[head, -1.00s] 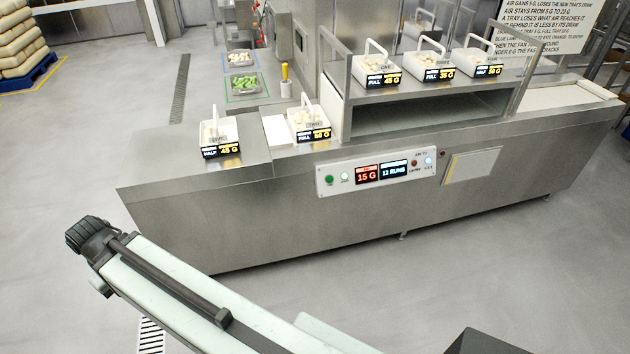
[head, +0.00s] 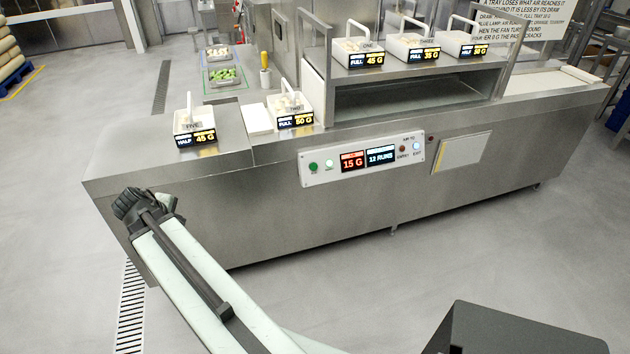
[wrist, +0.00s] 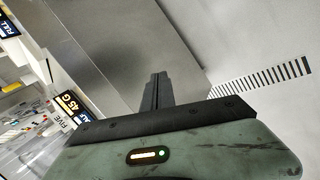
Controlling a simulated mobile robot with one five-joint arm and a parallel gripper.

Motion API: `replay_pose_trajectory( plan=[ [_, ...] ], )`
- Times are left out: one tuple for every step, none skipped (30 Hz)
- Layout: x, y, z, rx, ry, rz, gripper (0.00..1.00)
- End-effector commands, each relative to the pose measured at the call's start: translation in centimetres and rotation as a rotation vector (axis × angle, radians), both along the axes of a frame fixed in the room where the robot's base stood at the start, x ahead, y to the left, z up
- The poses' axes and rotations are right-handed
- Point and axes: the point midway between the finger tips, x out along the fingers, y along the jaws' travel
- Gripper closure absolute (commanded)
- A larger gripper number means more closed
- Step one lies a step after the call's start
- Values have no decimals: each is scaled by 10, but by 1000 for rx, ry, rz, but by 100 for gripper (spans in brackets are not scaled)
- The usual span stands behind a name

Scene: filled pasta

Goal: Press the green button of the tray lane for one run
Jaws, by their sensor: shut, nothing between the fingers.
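The green button (head: 313,166) is at the left end of a white control panel (head: 345,181) on the front of the steel tray lane (head: 300,215). A paler lit button (head: 329,164) sits just right of it. The panel displays read 15 G and 12 RUNS. My gripper (head: 128,200) is left of the panel and apart from it, near the lane's left end. In the wrist view my gripper (wrist: 157,78) has its fingers together and empty. The green button does not show in the wrist view.
Trays stand on top of the lane: one marked HALF 45 G (head: 195,125), one marked FULL 50 G (head: 290,108), and several on the upper shelf (head: 420,72). A floor drain (head: 131,310) lies at the lower left. The floor before the lane is clear.

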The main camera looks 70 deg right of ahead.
Motion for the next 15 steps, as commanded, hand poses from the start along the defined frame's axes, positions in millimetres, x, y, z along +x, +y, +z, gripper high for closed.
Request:
replay_pose_trajectory(
  plan=[
    [-10, -35, -21, -60, 17, 7, 100],
    [-16, -56, -24, -101, 31, 19, 100],
    [-25, -82, -28, -155, 53, 34, 100],
    [-33, -102, -30, -195, 73, 47, 100],
    [-41, -121, -33, -236, 96, 58, 100],
    [-53, -147, -36, -290, 130, 74, 100],
    [-63, -166, -38, -329, 157, 86, 100],
    [-74, -185, -40, -370, 189, 98, 100],
    [-89, -209, -43, -421, 234, 116, 100],
    [-101, -226, -45, -459, 271, 128, 100],
    [-113, -244, -47, -495, 311, 142, 100],
    [-130, -266, -49, -543, 367, 159, 100],
    [-144, -282, -51, -578, 414, 173, 100],
    [-159, -298, -54, -610, 463, 189, 100],
    [-178, -318, -56, -651, 530, 209, 100]
  ],
)
